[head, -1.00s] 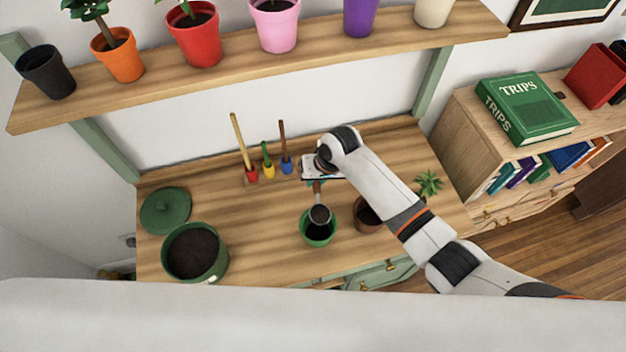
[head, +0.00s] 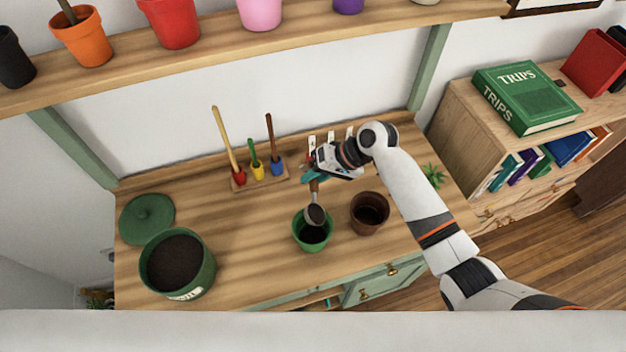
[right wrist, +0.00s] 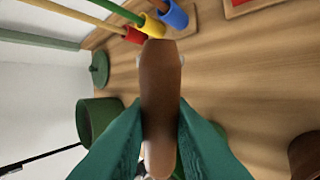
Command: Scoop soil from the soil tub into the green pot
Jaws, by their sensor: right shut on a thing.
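My right gripper (head: 312,176), with teal fingers, is shut on the brown wooden handle of a scoop (head: 315,214). The right wrist view shows the handle (right wrist: 160,95) between the two fingers. The scoop's rounded metal head hangs over the back part of the green pot (head: 313,246). I cannot tell whether soil is in the scoop; the pot's inside looks dark. The green soil tub (head: 208,272), full of dark soil, stands at the left front of the bench. It shows partly in the right wrist view (right wrist: 95,120). My left gripper is not in view.
A brown pot (head: 370,225) stands right of the green pot. A green lid (head: 147,215) lies behind the tub. A rack of coloured-headed tools (head: 258,180) stands at the back. A potted-plant shelf (head: 270,45) overhangs the bench. Bare wood lies between tub and green pot.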

